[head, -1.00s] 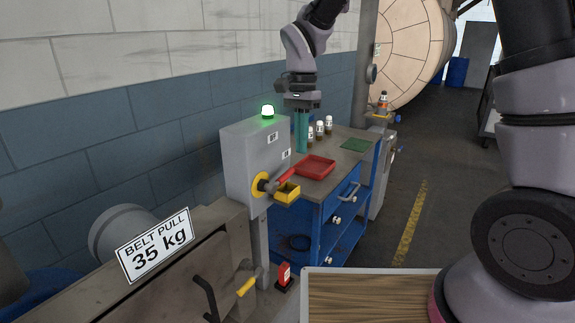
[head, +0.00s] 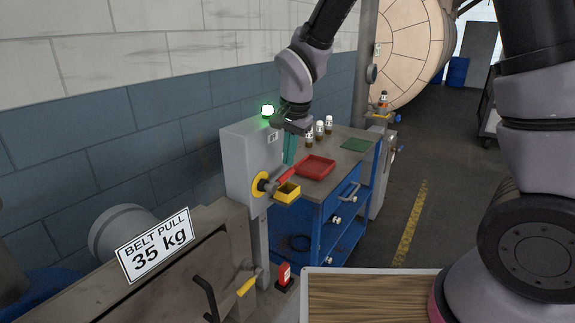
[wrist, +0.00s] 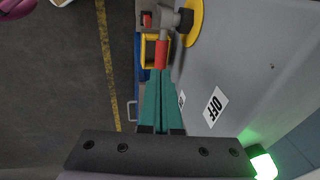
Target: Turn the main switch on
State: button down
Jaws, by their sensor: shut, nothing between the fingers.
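The main switch is a grey box (head: 240,160) on a post, with a yellow round plate (head: 260,184) and a lever with a red grip (head: 285,175). The lever points right, toward the workbench. In the wrist view, the red grip (wrist: 162,54) lies just beyond my fingertips, and an OFF label (wrist: 215,106) shows on the box face. My gripper (head: 289,162) has teal fingers, shut and empty, pointing down above the red grip. In the wrist view its fingers (wrist: 162,82) end close to the grip; I cannot tell whether they touch it.
A green lamp (head: 267,110) glows on top of the box. A small yellow bin (head: 287,193) sits below the lever. Behind is a blue workbench (head: 305,222) with a red tray (head: 315,167) and several bottles. A belt pull sign (head: 155,246) stands front left.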

aim_at(286, 174)
jog(key=shift+x, duration=1.5)
